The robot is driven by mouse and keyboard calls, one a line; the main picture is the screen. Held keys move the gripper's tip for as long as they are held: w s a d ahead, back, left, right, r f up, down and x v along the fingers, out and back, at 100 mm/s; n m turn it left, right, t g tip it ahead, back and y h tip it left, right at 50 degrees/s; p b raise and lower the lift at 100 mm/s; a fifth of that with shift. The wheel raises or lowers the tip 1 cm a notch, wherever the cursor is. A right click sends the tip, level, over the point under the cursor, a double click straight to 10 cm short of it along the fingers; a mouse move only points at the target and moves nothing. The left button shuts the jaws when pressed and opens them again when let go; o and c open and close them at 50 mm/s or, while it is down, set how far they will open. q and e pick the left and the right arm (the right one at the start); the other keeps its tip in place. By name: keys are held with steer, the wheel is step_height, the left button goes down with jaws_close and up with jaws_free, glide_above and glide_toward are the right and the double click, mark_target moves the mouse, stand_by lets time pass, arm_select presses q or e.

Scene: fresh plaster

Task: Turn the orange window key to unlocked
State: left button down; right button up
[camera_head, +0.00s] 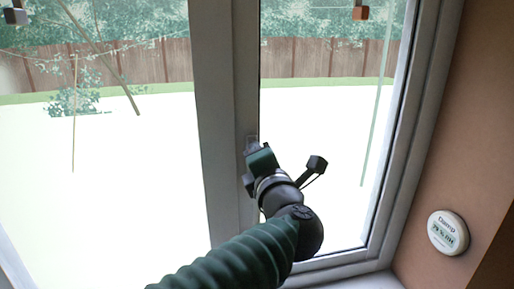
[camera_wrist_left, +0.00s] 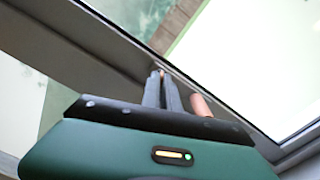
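My left gripper (camera_head: 252,143) reaches up to the pale window frame's middle upright. In the left wrist view its two grey fingers (camera_wrist_left: 161,84) are close together, with a narrow gap between them. A small orange bit, which looks like part of the window key (camera_wrist_left: 161,72), shows between the fingertips. The rest of it is hidden by the fingers, and I cannot read how far it is turned. A copper-orange rounded piece (camera_wrist_left: 200,105) stands just right of the fingers; I cannot tell whether it belongs to the key. In the head view the gripper hides the key. My right gripper is out of view.
The window frame (camera_head: 228,120) has glass panes on both sides. A round white humidity meter (camera_head: 448,232) is on the brown wall at right. A small orange-brown block (camera_head: 360,13) and a grey one (camera_head: 15,16) show near the top edge.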

arm_select(q)
steer(key=m+p, duration=0.1)
steer(key=m, duration=0.2)
steer(key=shift+f+p, duration=0.2)
steer(key=shift+p, duration=0.1)
steer(key=shift+f+m, duration=0.1)
steer(key=shift+m, duration=0.6)
steer(key=shift+d, duration=0.1)
steer(key=c, duration=1.6)
jaws_free()
steer(key=shift+w, duration=0.1)
steer(key=shift+d, duration=0.1)
steer(key=shift+s+d, duration=0.1)
steer(key=shift+s, duration=0.25)
steer(key=s+d+b, duration=0.1)
steer(key=s+b, duration=0.1)
steer(key=s, duration=0.3)
steer(key=s+d+b, duration=0.1)
steer(key=s+b, duration=0.1)
steer(key=s, duration=0.3)
steer(key=s+d+b, duration=0.1)
steer(key=s+b, duration=0.1)
steer(key=s, duration=0.3)
steer(key=shift+s, duration=0.25)
